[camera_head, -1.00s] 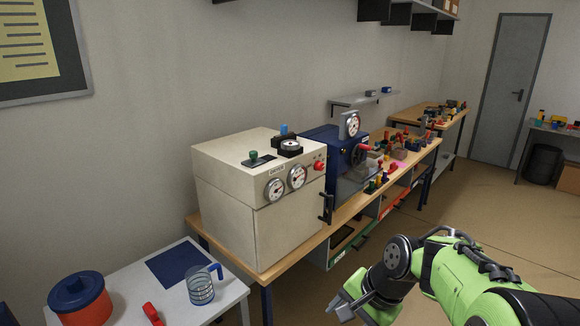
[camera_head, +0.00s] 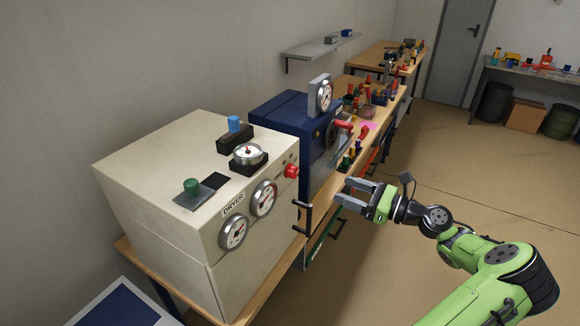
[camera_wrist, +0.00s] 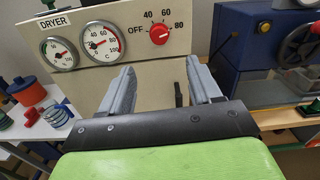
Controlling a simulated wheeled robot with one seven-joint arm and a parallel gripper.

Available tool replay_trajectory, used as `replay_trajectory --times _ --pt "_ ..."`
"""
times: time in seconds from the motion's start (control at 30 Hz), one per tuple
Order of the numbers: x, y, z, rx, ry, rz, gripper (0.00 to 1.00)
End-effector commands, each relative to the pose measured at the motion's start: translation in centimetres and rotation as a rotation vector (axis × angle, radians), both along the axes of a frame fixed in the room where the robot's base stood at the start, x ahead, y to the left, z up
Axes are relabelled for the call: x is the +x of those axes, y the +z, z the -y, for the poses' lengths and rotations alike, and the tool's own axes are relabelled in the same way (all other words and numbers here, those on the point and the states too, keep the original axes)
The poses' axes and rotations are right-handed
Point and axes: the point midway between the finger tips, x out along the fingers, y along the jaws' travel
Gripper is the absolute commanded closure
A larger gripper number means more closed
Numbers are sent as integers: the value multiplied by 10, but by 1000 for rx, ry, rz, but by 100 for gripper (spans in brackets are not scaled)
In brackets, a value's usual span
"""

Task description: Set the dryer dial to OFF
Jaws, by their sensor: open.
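The dryer is a cream box labelled DRYER (camera_head: 190,235), on the left of the bench in the head view. Its red dial (camera_head: 291,171) is on the front panel near the right edge. In the wrist view the dial (camera_wrist: 159,34) has OFF, 40, 60 and 80 marked around it. Its pointer is small and seems to face the 80 side, but I cannot be sure. My gripper (camera_head: 345,194) is open and empty, apart from the panel in front of it. In the wrist view the fingertips (camera_wrist: 160,65) spread below the dial.
Two round gauges (camera_head: 248,214) sit left of the dial. A black door handle (camera_head: 302,216) juts out below it. A blue machine (camera_head: 290,125) with a red-handled wheel stands right of the dryer. The floor (camera_head: 450,190) in front is mostly clear.

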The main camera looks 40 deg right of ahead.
Motion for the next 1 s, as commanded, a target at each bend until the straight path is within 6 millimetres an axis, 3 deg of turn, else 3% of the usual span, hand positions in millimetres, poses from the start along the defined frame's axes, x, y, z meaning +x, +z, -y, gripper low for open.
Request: replay_trajectory --times 0.5,0.7,0.93,1.0 --pt "118 -1 -45 -3 8 -4 37" --pt "136 -1 -50 -3 5 -5 37" --pt "137 -1 -50 -3 4 -5 37" --pt "137 -1 -50 -4 4 -4 48"
